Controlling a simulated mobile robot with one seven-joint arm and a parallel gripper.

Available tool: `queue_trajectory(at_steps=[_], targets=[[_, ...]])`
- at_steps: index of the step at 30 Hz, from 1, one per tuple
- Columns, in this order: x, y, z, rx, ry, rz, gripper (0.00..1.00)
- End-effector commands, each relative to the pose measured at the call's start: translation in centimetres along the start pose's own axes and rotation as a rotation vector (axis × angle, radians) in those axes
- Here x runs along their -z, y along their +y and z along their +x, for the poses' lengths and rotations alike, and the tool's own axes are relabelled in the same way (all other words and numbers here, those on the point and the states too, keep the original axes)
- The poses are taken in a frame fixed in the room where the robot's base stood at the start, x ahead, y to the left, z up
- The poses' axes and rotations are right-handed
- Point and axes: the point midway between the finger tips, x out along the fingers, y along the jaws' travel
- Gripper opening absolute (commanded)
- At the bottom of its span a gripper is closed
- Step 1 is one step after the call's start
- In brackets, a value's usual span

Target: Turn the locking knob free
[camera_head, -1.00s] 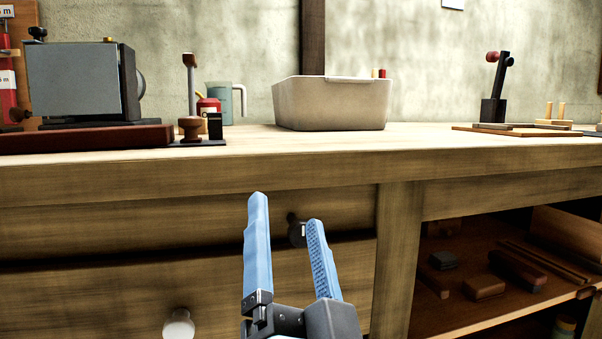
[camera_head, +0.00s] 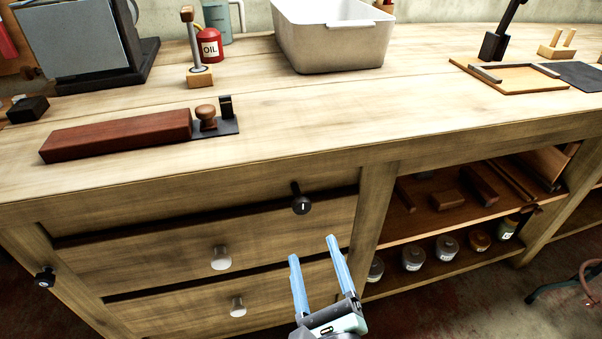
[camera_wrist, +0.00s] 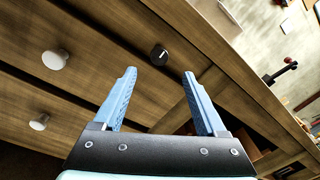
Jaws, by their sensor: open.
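A black knob (camera_head: 301,204) with a short white mark sits on the front of the workbench, at the gap above the upper drawer and left of the leg beside the open shelves. It also shows in the wrist view (camera_wrist: 159,55), beyond my gripper and between the lines of its two fingers. A second dark knob (camera_head: 44,278) with a pale mark is at the bench's left end. My gripper (camera_head: 312,248) has two blue fingers, spread apart and empty. In the head view it appears below the black knob, and it is not touching it.
Two white drawer knobs (camera_head: 221,258) are left of my gripper. Open shelves (camera_head: 440,215) with blocks and jars are at the right. The benchtop above holds a grey bin (camera_head: 335,45), a red-brown block (camera_head: 118,136) and an oil can (camera_head: 209,44). Its front edge overhangs the drawers.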

Motion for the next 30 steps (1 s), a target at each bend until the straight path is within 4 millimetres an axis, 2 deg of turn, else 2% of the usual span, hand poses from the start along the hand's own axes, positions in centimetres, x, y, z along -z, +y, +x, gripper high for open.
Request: queue_trajectory(at_steps=[4, 8, 21, 25, 30], targets=[[0.2, -0.1, -0.4, -0.004, 0.018, 0.077, 0.74], [0.3, 0.0, 0.5, -0.004, 0.016, 0.082, 0.74], [0.4, 0.1, 8.4, -0.004, 0.014, 0.077, 0.74], [0.4, 0.1, 10.4, -0.004, 0.014, 0.077, 0.74], [0.4, 0.1, 11.9, -0.005, 0.015, 0.077, 0.74]])
